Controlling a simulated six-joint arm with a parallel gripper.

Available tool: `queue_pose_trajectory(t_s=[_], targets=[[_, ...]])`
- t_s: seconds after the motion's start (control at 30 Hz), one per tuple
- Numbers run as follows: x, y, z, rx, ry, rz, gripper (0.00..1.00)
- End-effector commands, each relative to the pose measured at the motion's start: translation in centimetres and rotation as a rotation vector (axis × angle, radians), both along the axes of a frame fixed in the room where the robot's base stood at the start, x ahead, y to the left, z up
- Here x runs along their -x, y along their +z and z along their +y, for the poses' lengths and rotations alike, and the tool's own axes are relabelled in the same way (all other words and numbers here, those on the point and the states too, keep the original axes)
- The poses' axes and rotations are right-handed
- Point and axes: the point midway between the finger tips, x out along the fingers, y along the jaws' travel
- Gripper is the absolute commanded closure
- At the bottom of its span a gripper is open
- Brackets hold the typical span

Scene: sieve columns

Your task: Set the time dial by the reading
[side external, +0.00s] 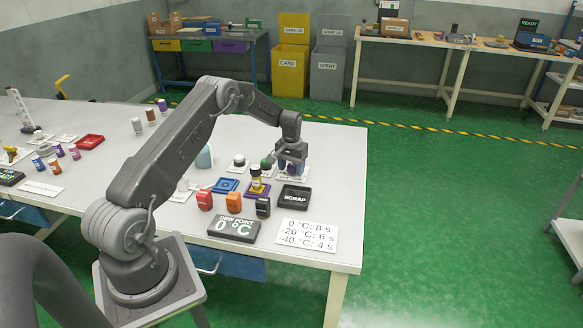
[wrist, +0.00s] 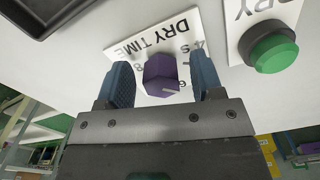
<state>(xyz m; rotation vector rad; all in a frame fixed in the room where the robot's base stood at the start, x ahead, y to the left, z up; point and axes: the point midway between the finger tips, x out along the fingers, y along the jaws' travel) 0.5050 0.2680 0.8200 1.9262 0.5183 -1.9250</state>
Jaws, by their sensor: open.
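The purple time dial (wrist: 161,74) stands on a white plate (wrist: 184,36) marked DRY TIME with 4, 6 and 8. A pale line shows on the dial's side facing the 6; the exact setting is unclear. My gripper (wrist: 162,78) is open, one blue finger on each side of the dial, with visible gaps. In the side external view my gripper (side external: 290,165) hides most of the dial. The black dew point display (side external: 234,229) reads 0 °C. A white card (side external: 306,236) lists 0 °C: 8 s, -20 °C: 6 s, -40 °C: 4 s.
A green button (wrist: 273,53) on a white plate stands close right of the dial in the wrist view. A black SCRAP tray (side external: 295,197) lies in front of my gripper. Red (side external: 205,200), orange (side external: 234,202) and black (side external: 263,207) containers stand near the display.

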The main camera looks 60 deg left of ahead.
Motion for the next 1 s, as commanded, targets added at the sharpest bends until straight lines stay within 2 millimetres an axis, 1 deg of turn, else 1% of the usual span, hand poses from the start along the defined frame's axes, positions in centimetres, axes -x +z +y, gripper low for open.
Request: queue_pose_trajectory(t_s=[0.2, 0.7, 0.73, 1.0], targets=[[-0.01, -0.02, 0.01, 0.0, 0.0, 0.0, 0.39], [0.0, 0.0, 0.0, 0.0, 0.0, 0.0, 0.87], [0.0, 0.0, 0.0, 0.0, 0.0, 0.0, 0.89], [0.01, 0.01, 0.03, 0.0, -0.033, 0.0, 0.89]])
